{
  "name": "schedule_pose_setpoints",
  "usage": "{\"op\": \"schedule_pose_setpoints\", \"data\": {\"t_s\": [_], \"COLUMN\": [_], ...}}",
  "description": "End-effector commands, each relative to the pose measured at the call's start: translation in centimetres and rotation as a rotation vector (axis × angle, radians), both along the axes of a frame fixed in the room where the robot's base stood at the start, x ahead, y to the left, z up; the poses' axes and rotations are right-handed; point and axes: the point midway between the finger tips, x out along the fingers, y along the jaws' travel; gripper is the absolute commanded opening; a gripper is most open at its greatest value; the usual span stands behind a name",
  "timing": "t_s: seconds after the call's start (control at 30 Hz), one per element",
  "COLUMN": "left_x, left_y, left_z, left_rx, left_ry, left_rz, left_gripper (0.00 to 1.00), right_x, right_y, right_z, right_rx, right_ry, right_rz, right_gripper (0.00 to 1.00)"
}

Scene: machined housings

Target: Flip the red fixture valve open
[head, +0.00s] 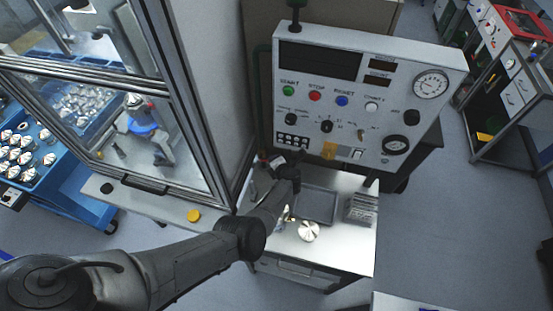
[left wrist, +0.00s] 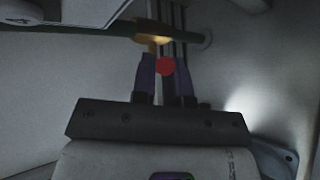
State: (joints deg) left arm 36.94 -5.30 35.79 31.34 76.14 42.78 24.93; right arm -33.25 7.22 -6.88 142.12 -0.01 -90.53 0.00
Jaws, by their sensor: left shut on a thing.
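The red valve handle shows in the left wrist view as a round red end (left wrist: 166,66) between my left gripper's fingertips. My left gripper (left wrist: 164,70) has purple-sided fingers closed on it. A yellow brass-coloured fitting (left wrist: 152,38) sits just beyond the fingertips, on a dark green pipe (left wrist: 190,40). In the head view my left arm reaches to the lower left of the control panel (head: 340,110). There my wrist hides most of the valve and the fingers. My right gripper is in neither view.
Below the panel, a bench (head: 350,255) holds a dark tray (head: 316,205), a round metal part (head: 308,231) and a slotted block (head: 361,209). A glazed enclosure (head: 140,120) stands close on the left. The floor at right is mostly clear.

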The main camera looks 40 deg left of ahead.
Motion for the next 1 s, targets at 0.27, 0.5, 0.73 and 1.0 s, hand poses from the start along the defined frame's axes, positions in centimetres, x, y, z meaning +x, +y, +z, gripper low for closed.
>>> {"op": "schedule_pose_setpoints", "data": {"t_s": [0.27,0.5,0.73,1.0], "left_x": [-0.1,-0.1,-0.1,-0.2], "left_y": [0.3,0.4,0.4,0.4], "left_z": [0.9,0.9,0.9,0.8], "left_rx": [-0.076,-0.093,-0.092,-0.092], "left_ry": [-0.037,-0.046,-0.045,-0.044], "left_rz": [0.002,0.002,0.002,0.001], "left_gripper": [0.00,0.00,0.00,0.34], "right_x": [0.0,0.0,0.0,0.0], "right_y": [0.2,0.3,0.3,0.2], "right_z": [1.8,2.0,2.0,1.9], "right_rx": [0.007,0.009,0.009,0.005], "right_ry": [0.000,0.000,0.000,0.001], "right_rz": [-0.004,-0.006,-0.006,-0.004], "right_gripper": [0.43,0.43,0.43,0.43]}}
